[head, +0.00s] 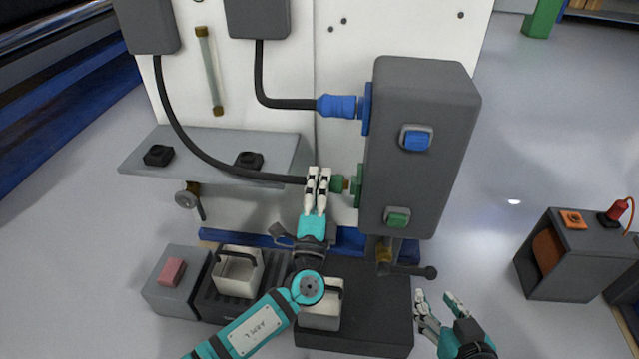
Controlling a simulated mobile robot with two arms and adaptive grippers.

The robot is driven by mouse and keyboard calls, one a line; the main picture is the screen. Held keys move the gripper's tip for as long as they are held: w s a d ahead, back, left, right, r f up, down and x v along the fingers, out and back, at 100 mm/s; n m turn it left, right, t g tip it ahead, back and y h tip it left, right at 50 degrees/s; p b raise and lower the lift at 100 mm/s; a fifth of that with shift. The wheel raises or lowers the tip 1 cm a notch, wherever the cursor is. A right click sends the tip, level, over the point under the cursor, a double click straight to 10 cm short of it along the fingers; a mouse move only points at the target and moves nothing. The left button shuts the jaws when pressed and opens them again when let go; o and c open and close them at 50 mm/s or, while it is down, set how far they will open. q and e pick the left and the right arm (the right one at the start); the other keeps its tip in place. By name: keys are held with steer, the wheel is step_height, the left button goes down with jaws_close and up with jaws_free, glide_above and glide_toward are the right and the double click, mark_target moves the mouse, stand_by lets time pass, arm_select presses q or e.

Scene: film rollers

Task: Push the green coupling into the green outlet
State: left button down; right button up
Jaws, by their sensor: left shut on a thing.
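The green coupling (338,184) sits at the end of a black cable (225,170) and points right. My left gripper (319,178) is shut on it from the front, and its fingers hide part of the coupling. The green outlet (360,186) is on the left side of the tall grey box (418,170). The coupling's tip is close to the outlet's mouth; I cannot tell whether they touch. My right gripper (438,298) is open and empty at the lower right, away from the box.
A blue coupling (337,106) meets the blue outlet (367,108) above. Blue (416,139) and green (397,218) buttons are on the box front. A valve handle (415,271) juts out below. A grey shelf (210,147) is at left; floor at right is clear up to a dark cabinet (575,265).

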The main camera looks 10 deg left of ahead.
steer(key=shift+r, duration=0.1)
arm_select(q)
steer(key=shift+b, duration=0.35)
arm_select(e)
steer(key=shift+w+a+r+t, duration=0.2)
steer(key=shift+w+r+t, duration=0.25)
steer(key=shift+r, duration=0.25)
steer(key=shift+w+a+r+t, duration=0.25)
steer(key=shift+r+t, duration=0.2)
steer(key=shift+r, duration=0.25)
arm_select(q)
steer(key=shift+b, duration=0.4)
arm_select(e)
steer(key=r, duration=0.1)
steer(key=r+t, duration=0.1)
steer(key=w+r+t+y, duration=0.1)
steer(key=shift+a+r, duration=0.2)
steer(key=shift+a, duration=0.15)
arm_select(q)
steer(key=shift+d, duration=0.45)
arm_select(e)
steer(key=shift+a+r+t+y, duration=0.15)
steer(key=shift+r+t+y, duration=0.15)
steer(key=shift+r+t, duration=0.5)
arm_select(q)
steer(key=shift+d+b, duration=0.1)
steer(key=shift+b, duration=0.2)
arm_select(e)
steer(key=shift+r, duration=0.35)
